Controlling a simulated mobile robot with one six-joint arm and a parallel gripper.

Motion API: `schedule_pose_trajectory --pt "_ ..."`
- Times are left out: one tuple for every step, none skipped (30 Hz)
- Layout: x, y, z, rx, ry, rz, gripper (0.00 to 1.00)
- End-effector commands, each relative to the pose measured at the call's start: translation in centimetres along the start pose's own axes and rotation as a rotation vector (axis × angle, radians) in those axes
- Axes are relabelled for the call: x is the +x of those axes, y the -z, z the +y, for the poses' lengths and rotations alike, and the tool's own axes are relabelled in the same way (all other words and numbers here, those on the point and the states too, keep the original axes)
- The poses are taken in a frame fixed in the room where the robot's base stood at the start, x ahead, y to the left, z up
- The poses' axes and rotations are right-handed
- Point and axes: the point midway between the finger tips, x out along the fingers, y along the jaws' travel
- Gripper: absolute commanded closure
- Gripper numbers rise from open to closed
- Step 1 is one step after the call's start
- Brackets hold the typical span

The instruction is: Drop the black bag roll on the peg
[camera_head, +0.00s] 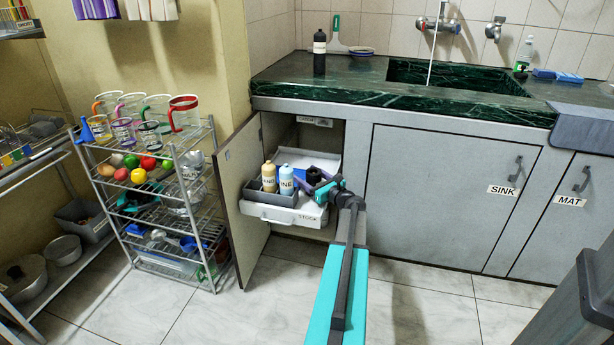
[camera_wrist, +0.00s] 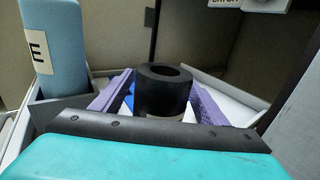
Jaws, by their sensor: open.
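The black bag roll (camera_head: 314,176) stands upright in the pull-out tray of the open cabinet. In the wrist view the roll (camera_wrist: 162,97) shows its hollow top, with a pale patch at its base. My gripper (camera_head: 309,172) reaches into the cabinet, with purple jaws open on either side of the roll. In the wrist view my gripper (camera_wrist: 161,77) has one jaw left and one right of the roll; I cannot tell whether either touches it. I cannot make out a peg; what is inside or beneath the roll is hidden.
A tan bottle (camera_head: 269,177) and a blue bottle (camera_head: 286,180) stand in a grey bin left of the roll. The white drawer (camera_head: 281,215) is pulled out beside the open cabinet door (camera_head: 240,196). A wire rack (camera_head: 163,215) stands left. The green counter (camera_head: 345,91) is above.

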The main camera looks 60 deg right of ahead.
Motion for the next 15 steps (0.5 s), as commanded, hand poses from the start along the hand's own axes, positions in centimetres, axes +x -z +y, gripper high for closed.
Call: schedule_pose_trajectory --pt "-0.3 -0.1 0.0 0.000 0.001 0.000 0.33" --pt "-0.5 -0.1 0.0 0.000 0.001 0.000 0.33" --pt "-0.8 -0.1 0.0 0.000 0.001 0.000 0.33" --pt "-1.1 -0.1 0.0 0.000 0.002 0.000 0.33" --pt "-1.4 -0.1 0.0 0.000 0.002 0.001 0.33" --pt "-1.8 -0.1 0.0 0.000 0.002 0.001 0.33" --pt "-2.2 -0.1 0.1 0.001 0.002 0.001 0.33" --pt "-2.6 -0.2 0.1 0.001 0.002 0.001 0.33" --pt "-3.2 -0.2 0.1 0.001 0.002 0.001 0.33" --pt "-3.6 -0.2 0.1 0.001 0.002 0.000 0.33" --pt "-4.1 -0.2 0.0 0.001 0.003 0.001 0.33" --pt "-4.7 -0.3 0.1 0.001 0.003 0.001 0.33" --pt "-5.2 -0.3 0.1 0.001 0.002 0.000 0.33" --pt "-5.8 -0.3 0.1 0.001 0.003 0.000 0.33" --pt "-6.5 -0.3 0.0 0.001 0.004 0.000 0.33"
